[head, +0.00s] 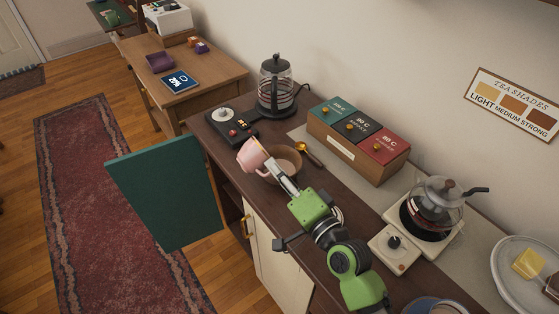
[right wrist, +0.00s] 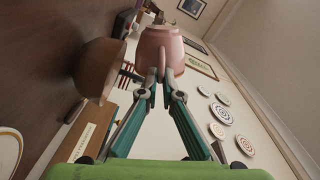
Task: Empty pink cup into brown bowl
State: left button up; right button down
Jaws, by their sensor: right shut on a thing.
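The pink cup (head: 251,154) is held above the counter, beside and partly over the left edge of the brown bowl (head: 291,161). It looks tilted in the head view. My right gripper (head: 271,166) is shut on it. In the right wrist view the fingertips (right wrist: 160,80) pinch the side of the cup (right wrist: 160,48), and the bowl (right wrist: 98,68) is just to the left. The inside of the cup is not clear, so I cannot tell what it holds. The bowl stands on the dark counter, partly hidden by my gripper. My left gripper is not in view.
A glass kettle (head: 277,88) stands behind the bowl. A gold spoon (head: 308,153) lies right of it, before a box of tea tins (head: 357,140). A glass teapot (head: 436,205) stands farther right. A green panel (head: 168,190) is left of the counter.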

jog(key=shift+d+r+m, duration=0.1)
jog(key=shift+r+m, duration=0.05)
jog(key=shift+m, duration=0.25)
jog(key=shift+w+d, duration=0.1)
jog(key=shift+w+d+r+m, duration=0.1)
jog(key=shift+w+d+m, duration=0.25)
jog(key=shift+d+m, duration=0.25)
jog(key=shift+w, duration=0.1)
